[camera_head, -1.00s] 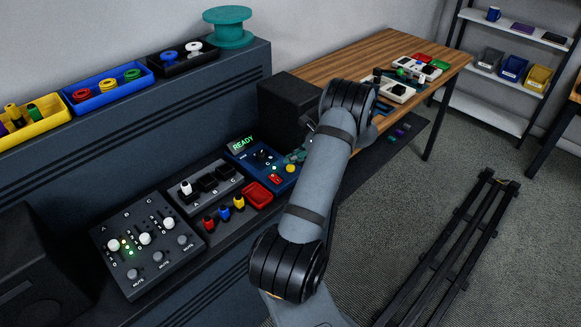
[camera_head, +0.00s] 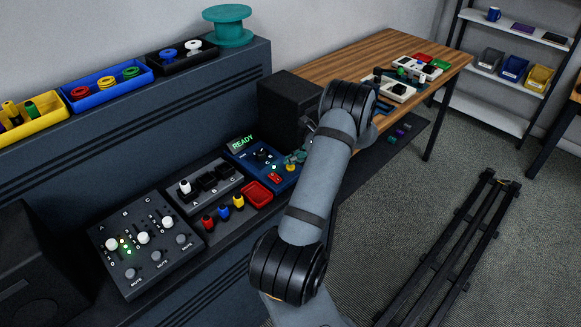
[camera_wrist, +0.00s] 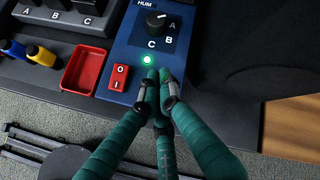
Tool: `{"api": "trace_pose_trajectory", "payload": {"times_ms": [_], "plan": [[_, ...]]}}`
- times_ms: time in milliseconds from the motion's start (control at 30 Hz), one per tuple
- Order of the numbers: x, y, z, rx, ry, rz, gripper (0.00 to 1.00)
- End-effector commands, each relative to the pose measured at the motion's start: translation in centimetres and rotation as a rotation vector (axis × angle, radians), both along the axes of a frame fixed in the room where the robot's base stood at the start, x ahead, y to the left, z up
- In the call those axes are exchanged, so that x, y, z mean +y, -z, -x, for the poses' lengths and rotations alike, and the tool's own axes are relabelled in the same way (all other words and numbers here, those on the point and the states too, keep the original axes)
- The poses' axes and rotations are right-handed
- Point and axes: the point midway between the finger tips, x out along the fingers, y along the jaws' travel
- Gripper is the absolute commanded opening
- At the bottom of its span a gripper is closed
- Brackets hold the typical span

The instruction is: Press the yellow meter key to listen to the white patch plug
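The blue meter box (camera_head: 242,151) has a lit READY display, a dial, a red switch and a small yellow key (camera_head: 289,168). In the wrist view the box (camera_wrist: 124,52) shows a glowing green lamp, but the yellow key is hidden behind my fingers. My gripper (camera_wrist: 160,82) has its teal fingers together, tips over the box near the lamp; nothing shows between them. In the head view my gripper (camera_head: 298,158) is just by the key; contact cannot be told. The white patch plug (camera_head: 185,187) stands upright in the leftmost socket of the grey patch panel.
Red, blue and yellow plugs (camera_head: 223,214) stand before the patch panel. A red tray (camera_head: 257,193) lies beside the meter box. A slider mixer (camera_head: 150,245) is at the left. A dark speaker-like box (camera_head: 284,103) stands behind my gripper.

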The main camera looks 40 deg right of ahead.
Motion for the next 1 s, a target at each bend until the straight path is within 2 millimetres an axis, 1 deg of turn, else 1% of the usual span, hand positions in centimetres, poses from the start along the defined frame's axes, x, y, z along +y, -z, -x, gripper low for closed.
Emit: {"api": "trace_pose_trajectory", "payload": {"times_ms": [1000], "plan": [[0.00,0.82,0.01,0.000,0.000,0.000,0.00]]}}
